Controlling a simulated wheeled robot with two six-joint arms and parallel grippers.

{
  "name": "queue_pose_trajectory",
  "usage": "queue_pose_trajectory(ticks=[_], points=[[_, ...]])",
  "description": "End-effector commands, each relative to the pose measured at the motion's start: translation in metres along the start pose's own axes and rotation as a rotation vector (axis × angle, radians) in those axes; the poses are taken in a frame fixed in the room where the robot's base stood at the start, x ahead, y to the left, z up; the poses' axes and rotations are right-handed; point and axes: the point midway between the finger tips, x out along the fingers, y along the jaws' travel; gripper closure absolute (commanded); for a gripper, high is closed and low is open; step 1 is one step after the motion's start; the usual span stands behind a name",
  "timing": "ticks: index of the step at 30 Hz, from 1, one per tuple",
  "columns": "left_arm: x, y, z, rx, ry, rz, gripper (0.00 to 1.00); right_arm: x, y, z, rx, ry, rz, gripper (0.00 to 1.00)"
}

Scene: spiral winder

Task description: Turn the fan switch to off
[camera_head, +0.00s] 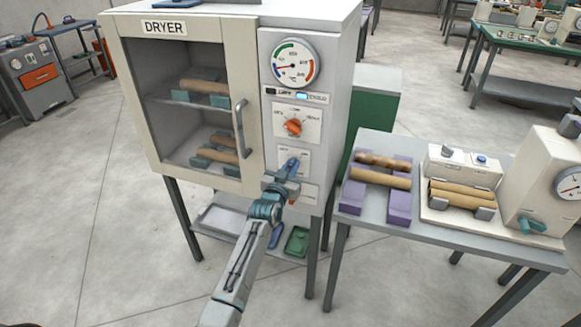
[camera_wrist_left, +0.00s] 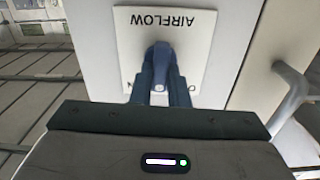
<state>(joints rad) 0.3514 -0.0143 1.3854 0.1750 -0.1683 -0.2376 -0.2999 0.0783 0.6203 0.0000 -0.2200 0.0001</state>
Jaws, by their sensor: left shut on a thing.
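The dryer (camera_head: 175,15) is a cream cabinet with a grey control panel on its right side. The fan switch is a blue lever on a white plate marked AIRFLOW; in the left wrist view the switch (camera_wrist_left: 160,58) sits between my fingers, with the plate (camera_wrist_left: 200,35) upside down behind it. My left gripper (camera_head: 287,173) reaches up to the lower part of the panel, and it also shows in the left wrist view (camera_wrist_left: 160,80). It is shut on the switch. The fingers and hand hide most of the lower plate lettering, so the switch's setting cannot be read. My right gripper is out of view.
An orange knob (camera_head: 293,127) and a round gauge (camera_head: 294,63) are above the switch. The door handle (camera_head: 239,128) stands out just left of the panel. A table (camera_head: 400,229) with purple cradles (camera_head: 400,205) and rolls stands at the right.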

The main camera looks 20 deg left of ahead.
Motion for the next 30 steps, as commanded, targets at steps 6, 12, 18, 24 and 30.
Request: queue_pose_trajectory(ticks=[6, 12, 18, 24, 30], points=[[0.000, -0.002, -0.001, -0.205, -0.003, 0.000, 1.00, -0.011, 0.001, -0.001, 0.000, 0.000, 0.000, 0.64], [0.000, -0.003, 0.000, -0.389, -0.003, 0.000, 1.00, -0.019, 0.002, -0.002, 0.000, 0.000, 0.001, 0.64], [0.000, -0.004, 0.001, -0.549, -0.003, -0.001, 1.00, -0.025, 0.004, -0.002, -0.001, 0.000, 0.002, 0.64], [0.000, -0.004, 0.002, -0.666, -0.003, -0.001, 1.00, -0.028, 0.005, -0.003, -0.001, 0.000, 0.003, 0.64], [0.000, -0.004, 0.003, -0.735, -0.003, -0.001, 1.00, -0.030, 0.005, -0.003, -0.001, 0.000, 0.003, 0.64]])
